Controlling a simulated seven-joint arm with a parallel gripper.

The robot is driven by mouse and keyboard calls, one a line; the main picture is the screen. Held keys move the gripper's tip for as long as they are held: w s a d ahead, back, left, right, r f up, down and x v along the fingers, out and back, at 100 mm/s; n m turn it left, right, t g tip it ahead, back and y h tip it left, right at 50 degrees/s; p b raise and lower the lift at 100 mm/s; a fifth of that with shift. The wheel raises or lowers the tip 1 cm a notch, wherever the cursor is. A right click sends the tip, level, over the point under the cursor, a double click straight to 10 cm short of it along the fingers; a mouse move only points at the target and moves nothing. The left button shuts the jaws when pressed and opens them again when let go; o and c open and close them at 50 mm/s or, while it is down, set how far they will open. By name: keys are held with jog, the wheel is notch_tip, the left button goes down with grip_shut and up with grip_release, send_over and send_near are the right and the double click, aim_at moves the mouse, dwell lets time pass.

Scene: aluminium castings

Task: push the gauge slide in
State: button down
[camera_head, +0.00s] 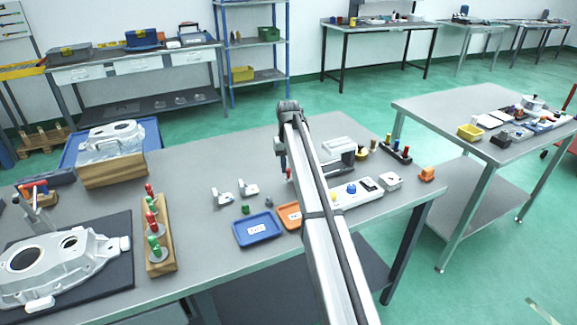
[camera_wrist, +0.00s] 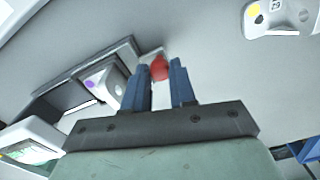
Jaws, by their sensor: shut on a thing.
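The gauge (camera_head: 340,150) is a grey and white bench device on the main table, right of my arm. Part of its grey body (camera_wrist: 62,98) shows at left in the wrist view. A small red knob (camera_wrist: 159,67), which looks like the slide's handle, sits between the two blue fingers of my gripper (camera_wrist: 160,78). My gripper is shut on it. In the head view my gripper (camera_head: 284,160) points down just left of the gauge, and the red knob is mostly hidden. How far the slide stands out cannot be told.
A blue tray (camera_head: 257,230) and an orange tray (camera_head: 289,216) lie in front. A white panel with a blue button (camera_head: 357,190) stands close at right. Small white castings (camera_head: 222,196) lie left. A wooden rack (camera_head: 160,245) holds red- and green-handled gauges.

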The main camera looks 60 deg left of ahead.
dwell(0.3)
jog(key=w, duration=1)
jog(key=shift+w, duration=0.3)
jog(key=c, duration=0.9)
grip_release()
notch_tip(320, 180, up, 14)
jog(key=shift+f, duration=0.1)
